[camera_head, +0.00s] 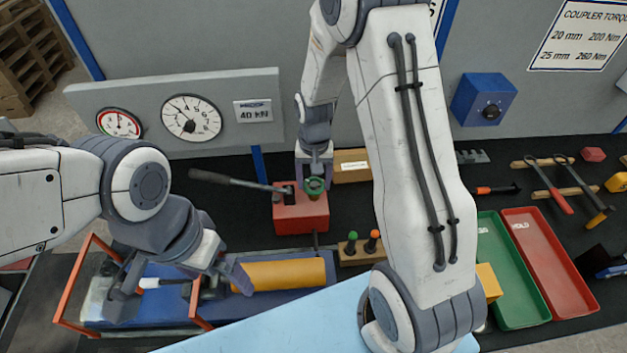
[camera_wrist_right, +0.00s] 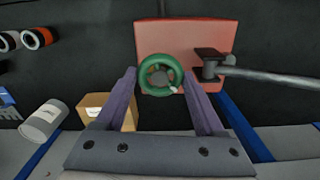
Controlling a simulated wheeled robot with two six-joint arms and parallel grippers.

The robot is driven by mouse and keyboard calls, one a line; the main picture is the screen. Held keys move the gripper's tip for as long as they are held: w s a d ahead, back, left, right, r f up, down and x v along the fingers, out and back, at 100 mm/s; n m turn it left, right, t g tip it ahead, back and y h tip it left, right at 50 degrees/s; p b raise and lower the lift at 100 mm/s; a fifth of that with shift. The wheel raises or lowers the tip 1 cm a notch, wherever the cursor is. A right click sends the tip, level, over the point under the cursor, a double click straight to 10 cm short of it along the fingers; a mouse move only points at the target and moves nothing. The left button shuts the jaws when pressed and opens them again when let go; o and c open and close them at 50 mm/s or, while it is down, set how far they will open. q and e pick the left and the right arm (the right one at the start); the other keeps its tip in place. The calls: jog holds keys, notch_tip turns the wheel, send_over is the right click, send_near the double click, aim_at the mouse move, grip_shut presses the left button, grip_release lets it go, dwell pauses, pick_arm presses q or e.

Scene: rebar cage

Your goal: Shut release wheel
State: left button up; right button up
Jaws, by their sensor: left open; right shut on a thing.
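The release wheel (camera_head: 314,186) is a small green handwheel on the red pump block (camera_head: 300,214). It shows from above in the right wrist view (camera_wrist_right: 160,74), with a pale mark on its rim. My right gripper (camera_head: 316,171) is over the wheel; in the right wrist view its fingers (camera_wrist_right: 160,82) stand either side of the rim, shut on it. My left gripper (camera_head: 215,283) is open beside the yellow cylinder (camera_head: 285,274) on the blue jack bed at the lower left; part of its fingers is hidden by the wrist.
A grey pump lever (camera_head: 235,180) sticks out left from the red block. A cardboard box (camera_head: 351,165) stands behind it. A wooden holder (camera_head: 360,252) with green and orange knobs, green tray (camera_head: 505,270) and red tray (camera_head: 549,262) lie right. Gauges (camera_head: 191,118) are on the back panel.

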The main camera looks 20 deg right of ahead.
aim_at(315, 183)
jog(key=m, duration=0.5)
jog(key=shift+w+r+m, duration=0.1)
jog(key=shift+w+m, duration=0.05)
jog(key=shift+m, duration=0.15)
jog(key=shift+d+m, duration=0.1)
jog(key=shift+m, duration=2)
jog(key=o, duration=1.2)
jog(key=shift+o, duration=0.8)
jog(key=shift+b, duration=0.3)
jog(key=shift+r, duration=0.1)
notch_tip(315, 183, up, 10)
jog(key=b, duration=0.2)
jog(key=shift+r, duration=0.15)
